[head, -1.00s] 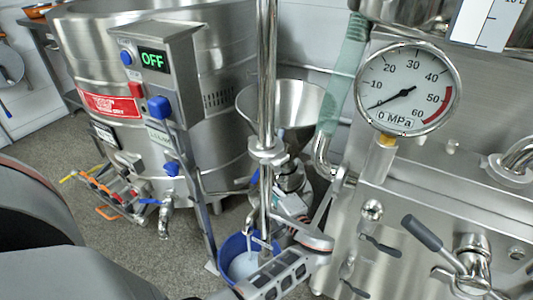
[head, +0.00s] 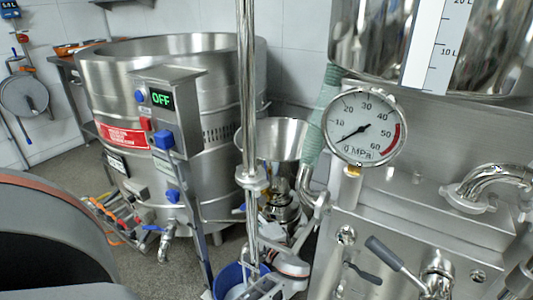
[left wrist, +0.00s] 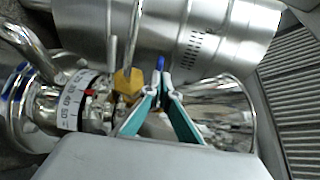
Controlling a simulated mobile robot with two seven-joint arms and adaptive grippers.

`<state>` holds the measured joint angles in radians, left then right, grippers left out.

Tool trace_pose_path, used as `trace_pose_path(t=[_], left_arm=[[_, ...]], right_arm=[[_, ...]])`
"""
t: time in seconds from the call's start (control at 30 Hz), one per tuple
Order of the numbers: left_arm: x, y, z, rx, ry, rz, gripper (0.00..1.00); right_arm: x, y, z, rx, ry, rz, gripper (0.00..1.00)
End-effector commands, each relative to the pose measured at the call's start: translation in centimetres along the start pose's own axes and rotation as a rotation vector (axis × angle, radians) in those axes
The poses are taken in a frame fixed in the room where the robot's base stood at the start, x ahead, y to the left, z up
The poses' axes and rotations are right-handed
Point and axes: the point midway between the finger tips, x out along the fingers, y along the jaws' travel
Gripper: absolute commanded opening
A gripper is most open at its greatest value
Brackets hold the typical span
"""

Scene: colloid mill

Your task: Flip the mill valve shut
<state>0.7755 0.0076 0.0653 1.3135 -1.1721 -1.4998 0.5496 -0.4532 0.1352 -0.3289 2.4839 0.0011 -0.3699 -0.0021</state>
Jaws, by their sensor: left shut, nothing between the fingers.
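The colloid mill (head: 282,205) stands on the floor behind a vertical steel pipe, with a steel funnel hopper (head: 280,138) on top. In the left wrist view the mill lies sideways, with its numbered dial ring (left wrist: 78,100) at left and hopper (left wrist: 215,105) at right. A blue lever tip (left wrist: 160,63), apparently the valve handle, shows just beyond my left gripper (left wrist: 164,88). Its teal-lined fingers are shut and empty; contact with the lever cannot be told. In the head view my left arm reaches toward the mill at bottom centre, fingertips hidden. My right gripper is out of view.
A large steel kettle (head: 165,75) with an OFF control box (head: 165,105) stands left. A steel machine with a pressure gauge (head: 364,126) and levers fills the right.

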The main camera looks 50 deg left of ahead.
Motion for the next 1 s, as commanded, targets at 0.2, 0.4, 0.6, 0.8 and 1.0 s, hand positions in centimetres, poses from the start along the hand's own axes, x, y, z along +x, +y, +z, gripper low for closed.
trace_pose_path(t=[0.2, 0.4, 0.6, 0.8, 1.0], left_arm=[[0.6, 0.2, 0.8, 0.004, 0.0, 0.001, 0.0], [0.6, 0.2, 0.8, 0.003, 0.001, 0.001, 0.0], [0.6, -0.7, 0.7, 0.0, 0.001, 0.001, 0.0], [0.6, -4.1, 0.7, -0.003, 0.0, 0.0, 0.0], [0.6, -7.6, 0.8, -0.001, 0.0, 0.001, 0.0]], right_arm=[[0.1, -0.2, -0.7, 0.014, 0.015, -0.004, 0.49], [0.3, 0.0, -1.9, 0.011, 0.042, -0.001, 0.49], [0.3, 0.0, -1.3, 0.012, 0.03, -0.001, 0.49], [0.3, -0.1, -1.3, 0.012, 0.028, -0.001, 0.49], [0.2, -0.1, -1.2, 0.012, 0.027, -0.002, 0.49]])
